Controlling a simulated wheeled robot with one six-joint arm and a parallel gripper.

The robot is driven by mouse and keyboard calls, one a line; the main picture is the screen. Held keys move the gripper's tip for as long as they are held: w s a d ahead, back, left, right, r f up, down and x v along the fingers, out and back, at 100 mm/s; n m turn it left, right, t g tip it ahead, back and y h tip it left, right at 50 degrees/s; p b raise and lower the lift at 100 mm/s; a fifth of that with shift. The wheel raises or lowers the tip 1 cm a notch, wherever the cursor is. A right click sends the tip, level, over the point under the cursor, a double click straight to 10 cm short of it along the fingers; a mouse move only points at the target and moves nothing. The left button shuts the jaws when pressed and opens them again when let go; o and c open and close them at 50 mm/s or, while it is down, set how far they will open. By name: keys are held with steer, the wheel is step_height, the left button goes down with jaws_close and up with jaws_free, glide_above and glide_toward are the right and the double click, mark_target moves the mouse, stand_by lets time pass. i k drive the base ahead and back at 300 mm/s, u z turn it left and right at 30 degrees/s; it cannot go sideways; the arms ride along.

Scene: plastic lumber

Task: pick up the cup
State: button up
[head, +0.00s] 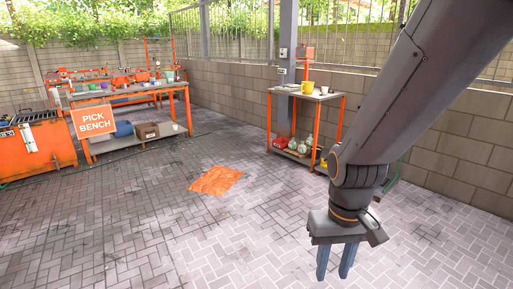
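My gripper (336,262) hangs at the lower right in the head view, with two blue fingers pointing down. A gap shows between the fingers and nothing is in it, so it is open. It is over the paving, far from any cup. A yellow cup-like vessel (308,87) stands on the small orange-framed table (285,91) against the wall, with a small white vessel (324,90) beside it. A green cup-like vessel (169,76) stands at the right end of the long orange pick bench (122,94). Which of these is the task's cup I cannot tell.
The orange "PICK BENCH" sign (94,121) stands before the bench's left end. An orange machine or tank (37,143) is at far left. The paving between is mostly clear.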

mark_target(325, 89)
steer(key=u, duration=0.05)
steer(key=i, duration=2.2)
steer(key=z, duration=0.25)
steer(key=i, duration=2.3)
steer(key=z, duration=0.75)
steer(key=i, duration=2.2)
steer(key=z, duration=0.45)
